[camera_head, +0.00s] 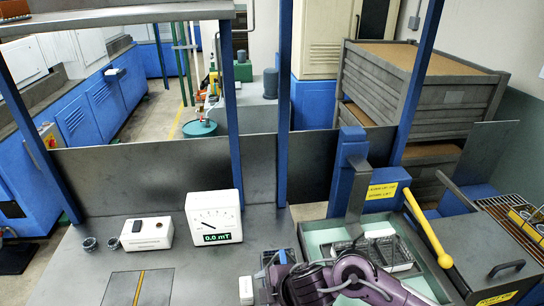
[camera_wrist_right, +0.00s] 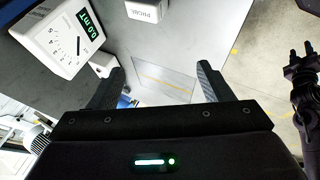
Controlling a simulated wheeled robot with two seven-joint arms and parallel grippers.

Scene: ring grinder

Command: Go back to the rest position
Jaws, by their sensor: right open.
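My right arm (camera_head: 345,280) comes in at the bottom middle-right of the head view, in front of the grinder. My right gripper (camera_wrist_right: 160,68) shows in the right wrist view with its two dark fingers spread apart and nothing between them. A grey plate with a yellow line (camera_wrist_right: 165,80) lies beyond the fingers. A dark jointed part (camera_wrist_right: 303,95) at the right edge of the wrist view looks like my left arm; its jaw state is unclear. The left arm does not show in the head view.
A white meter reading 0.0 mT (camera_head: 214,217) and a white probe box (camera_head: 147,233) stand on the grey table (camera_head: 60,285). Two small dark rings (camera_head: 90,243) lie left of them. The grinder with a yellow lever (camera_head: 428,230) and tray (camera_head: 318,237) is right.

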